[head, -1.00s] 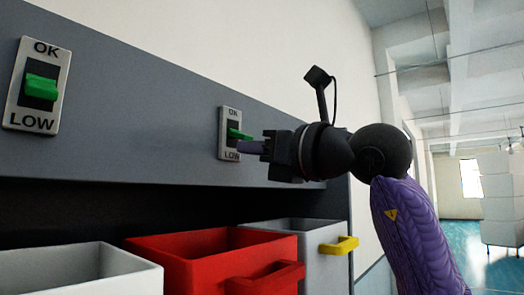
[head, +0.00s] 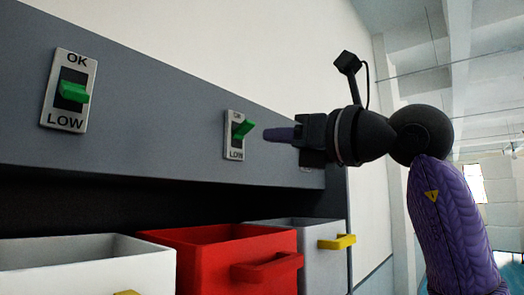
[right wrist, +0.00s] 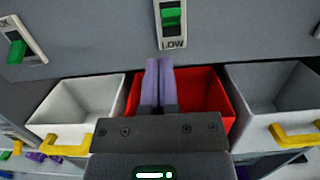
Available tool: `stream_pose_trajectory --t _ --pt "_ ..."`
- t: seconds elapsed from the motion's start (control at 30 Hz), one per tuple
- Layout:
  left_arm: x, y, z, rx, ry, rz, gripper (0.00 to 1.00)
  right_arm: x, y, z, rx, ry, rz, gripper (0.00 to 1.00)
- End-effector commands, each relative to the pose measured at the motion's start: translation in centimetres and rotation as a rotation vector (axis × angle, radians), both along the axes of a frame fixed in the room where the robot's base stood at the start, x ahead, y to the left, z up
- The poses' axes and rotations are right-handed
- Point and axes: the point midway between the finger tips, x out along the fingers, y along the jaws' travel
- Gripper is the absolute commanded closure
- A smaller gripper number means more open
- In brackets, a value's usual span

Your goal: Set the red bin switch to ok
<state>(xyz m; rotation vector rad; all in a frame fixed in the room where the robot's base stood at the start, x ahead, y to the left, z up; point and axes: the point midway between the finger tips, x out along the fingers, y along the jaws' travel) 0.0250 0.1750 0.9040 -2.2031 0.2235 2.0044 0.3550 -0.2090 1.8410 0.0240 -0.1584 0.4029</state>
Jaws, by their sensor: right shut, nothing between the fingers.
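The switch above the red bin (head: 234,148) is a pale plate marked OK at the top and LOW at the bottom. Its green lever (head: 243,129) sticks out and tilts upward, toward the OK label. In the right wrist view the lever (right wrist: 171,16) sits above the LOW label, and the OK label is out of frame. The red bin (head: 205,262) stands below the panel. My right gripper (head: 268,135) is shut and empty, its purple fingers pointing at the switch and apart from it. In the right wrist view its fingertips (right wrist: 159,64) lie below the plate. My left gripper is out of view.
Another OK/LOW switch (head: 70,108) is on the panel at the left. A white bin (head: 130,262) and a grey bin (head: 310,262) with a yellow handle flank the red one. The space before the panel at my gripper is clear.

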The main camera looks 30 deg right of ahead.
Motion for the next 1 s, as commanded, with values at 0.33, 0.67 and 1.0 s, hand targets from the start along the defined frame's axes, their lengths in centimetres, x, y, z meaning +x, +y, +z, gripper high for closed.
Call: stream_pose_trajectory --t 0.33,0.67,1.0 --pt "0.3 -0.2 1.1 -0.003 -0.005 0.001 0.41 -3.8 -1.6 4.6 0.000 0.001 -0.001 1.00" --pt "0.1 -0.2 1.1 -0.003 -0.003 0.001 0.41 -4.1 -1.7 4.9 -0.001 0.003 -0.001 1.00" --pt "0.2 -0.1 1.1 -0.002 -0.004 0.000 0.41 -4.1 -1.7 4.9 -0.001 0.002 -0.001 1.00"
